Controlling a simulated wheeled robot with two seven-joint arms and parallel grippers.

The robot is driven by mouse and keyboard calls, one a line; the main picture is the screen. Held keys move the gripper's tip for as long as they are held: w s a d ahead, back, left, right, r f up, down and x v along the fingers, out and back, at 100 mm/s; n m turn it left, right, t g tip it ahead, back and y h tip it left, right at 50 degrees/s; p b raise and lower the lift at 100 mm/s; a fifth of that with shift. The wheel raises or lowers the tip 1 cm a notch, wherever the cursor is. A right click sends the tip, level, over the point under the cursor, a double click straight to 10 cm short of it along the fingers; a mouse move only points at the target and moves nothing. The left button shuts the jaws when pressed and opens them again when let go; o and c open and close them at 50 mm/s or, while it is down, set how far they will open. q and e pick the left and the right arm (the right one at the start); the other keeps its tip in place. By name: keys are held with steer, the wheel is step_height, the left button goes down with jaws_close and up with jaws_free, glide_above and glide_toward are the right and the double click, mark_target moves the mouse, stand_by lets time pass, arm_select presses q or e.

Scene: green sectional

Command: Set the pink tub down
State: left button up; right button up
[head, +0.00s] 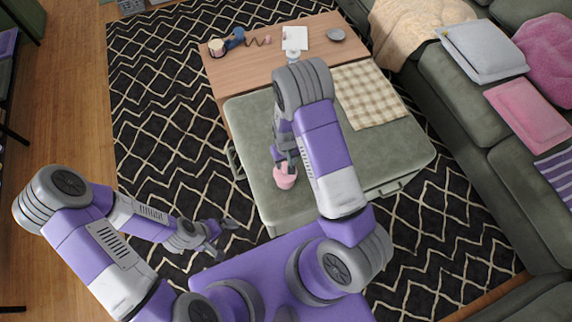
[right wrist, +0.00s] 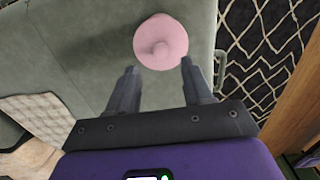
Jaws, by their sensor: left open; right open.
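The pink tub (head: 285,177) stands on the green ottoman top (head: 262,203), near its left front part. In the right wrist view the tub (right wrist: 161,42) shows from above as a round pink shape with a knob in the middle. My right gripper (head: 281,160) is right by the tub in the head view. In the right wrist view its two fingers (right wrist: 158,72) are spread apart, with the tub just beyond their tips and nothing between them. My left gripper (head: 224,238) is open and empty over the rug, left of the ottoman.
A checked cloth (head: 368,97) lies on the ottoman's back right. A wooden table (head: 268,62) behind holds a mug (head: 217,47), a blue item, a paper and a grey dish (head: 336,35). A green sofa (head: 455,95) stands right. The ottoman top around the tub looks clear.

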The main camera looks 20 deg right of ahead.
step_height(320, 180, up, 5)
steer(key=p, duration=0.1)
steer(key=s+a+f+m+y, duration=0.1)
steer(key=s+a+f+y, duration=0.1)
steer(key=s+a, duration=0.3)
steer(key=s+a+f+m+y, duration=0.1)
steer(key=s+a+f+y, duration=0.1)
steer(key=s+a, duration=0.3)
steer(key=s, duration=0.4)
steer(key=shift+s+a+f+t, duration=0.2)
steer(key=shift+s+f+t, duration=0.1)
steer(key=shift+s+f, duration=0.05)
steer(key=shift+c, duration=0.5)
